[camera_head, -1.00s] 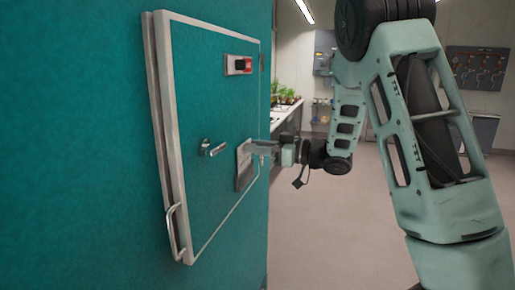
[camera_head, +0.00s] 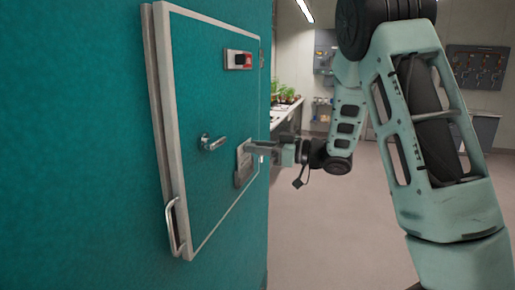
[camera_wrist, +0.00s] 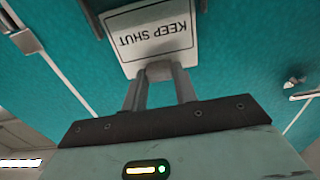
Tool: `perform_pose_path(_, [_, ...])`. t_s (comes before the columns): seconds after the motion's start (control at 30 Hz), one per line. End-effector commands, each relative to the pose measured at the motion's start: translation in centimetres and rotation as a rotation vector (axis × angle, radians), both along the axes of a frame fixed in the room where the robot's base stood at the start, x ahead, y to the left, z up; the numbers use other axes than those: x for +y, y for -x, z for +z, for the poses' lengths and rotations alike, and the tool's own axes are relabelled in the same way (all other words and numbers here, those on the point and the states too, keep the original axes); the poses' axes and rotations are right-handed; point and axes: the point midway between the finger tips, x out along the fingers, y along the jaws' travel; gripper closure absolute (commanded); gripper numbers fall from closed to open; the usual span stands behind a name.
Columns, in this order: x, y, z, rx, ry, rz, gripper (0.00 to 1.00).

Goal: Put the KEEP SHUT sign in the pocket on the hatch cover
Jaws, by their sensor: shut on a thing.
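The KEEP SHUT sign (camera_wrist: 152,32) is a white plate with dark lettering, upside down in the wrist view. My gripper (camera_wrist: 160,70) is shut on its upper edge; in the head view my gripper (camera_head: 259,149) is at the hatch cover's right side. The pocket is a grey frame (camera_wrist: 93,18) on the teal hatch cover (camera_head: 205,95). The sign's lower part lies between the pocket's side rails; whether it is behind them or just in front, I cannot tell. In the head view the pocket (camera_head: 242,180) shows below the sign, whose lower end is unclear.
A metal latch handle (camera_head: 213,143) sticks out left of the pocket. The floor (camera_head: 320,240) to the right is clear.

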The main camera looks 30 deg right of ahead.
Motion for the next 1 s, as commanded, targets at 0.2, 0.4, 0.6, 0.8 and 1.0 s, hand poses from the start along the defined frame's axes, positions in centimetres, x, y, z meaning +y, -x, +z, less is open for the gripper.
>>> perform_pose_path(0.2, [0.0, 0.0, 0.0, 0.000, 0.000, 0.000, 0.95])
perform_pose_path(0.4, [0.0, 0.0, -0.4, 0.000, 0.000, 0.000, 0.95])
perform_pose_path(0.6, [0.0, 0.0, -1.0, 0.000, 0.000, 0.000, 0.95])
perform_pose_path(0.8, [0.0, 0.0, -1.0, 0.000, 0.000, 0.000, 0.95])
perform_pose_path(1.0, [0.0, 0.0, -1.0, -0.001, -0.001, 0.000, 0.95])
